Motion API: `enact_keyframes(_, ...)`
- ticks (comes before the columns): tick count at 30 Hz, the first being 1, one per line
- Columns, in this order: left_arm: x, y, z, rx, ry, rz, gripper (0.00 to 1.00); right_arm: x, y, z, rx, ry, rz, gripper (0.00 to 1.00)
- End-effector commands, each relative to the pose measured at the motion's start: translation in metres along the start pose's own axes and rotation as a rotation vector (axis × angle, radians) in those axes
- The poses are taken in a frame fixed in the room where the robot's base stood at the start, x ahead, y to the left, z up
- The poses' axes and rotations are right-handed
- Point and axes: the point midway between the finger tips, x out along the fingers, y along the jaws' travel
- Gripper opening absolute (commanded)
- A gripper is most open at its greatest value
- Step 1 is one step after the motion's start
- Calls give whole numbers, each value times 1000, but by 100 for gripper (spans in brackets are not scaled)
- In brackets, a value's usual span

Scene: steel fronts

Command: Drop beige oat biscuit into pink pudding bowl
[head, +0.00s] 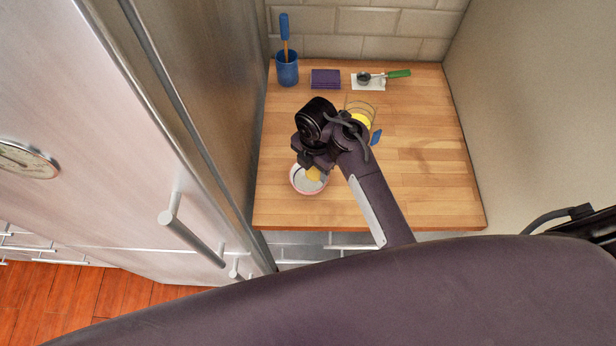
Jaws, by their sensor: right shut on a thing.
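The pink pudding bowl (296,185) stands on the wooden counter near its front left, with a pale inside. My right gripper (312,170) reaches in over the bowl, pointing down. It is shut on the beige oat biscuit (315,174), a small tan piece showing over the bowl's upper right part. Whether the biscuit touches the bowl cannot be told from this angle. The gripper and wrist hide part of the bowl's far rim. My left gripper is not in view.
On the counter (420,190), a blue cup (288,72) holds a blue-handled tool. Beside it are a purple block (325,78) and a green-handled scoop (398,74). A clear container with yellow contents (358,119) stands behind my wrist. A steel fridge (90,130) borders the left; the counter's right side is clear.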

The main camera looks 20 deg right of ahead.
Motion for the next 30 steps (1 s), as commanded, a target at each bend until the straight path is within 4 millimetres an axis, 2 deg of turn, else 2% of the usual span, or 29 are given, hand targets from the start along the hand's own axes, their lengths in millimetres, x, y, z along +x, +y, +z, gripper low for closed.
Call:
enact_keyframes(10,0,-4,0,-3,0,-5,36,4,-1,0,1,0,-1,26)
enact_keyframes(11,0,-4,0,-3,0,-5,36,4,-1,0,1,0,-1,50)
enact_keyframes(16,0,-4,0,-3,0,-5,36,4,0,0,1,0,-1,72)
enact_keyframes(25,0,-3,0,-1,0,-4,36,2,0,0,1,0,0,73)
enact_keyframes(30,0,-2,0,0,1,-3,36,-18,1,0,2,0,4,73)
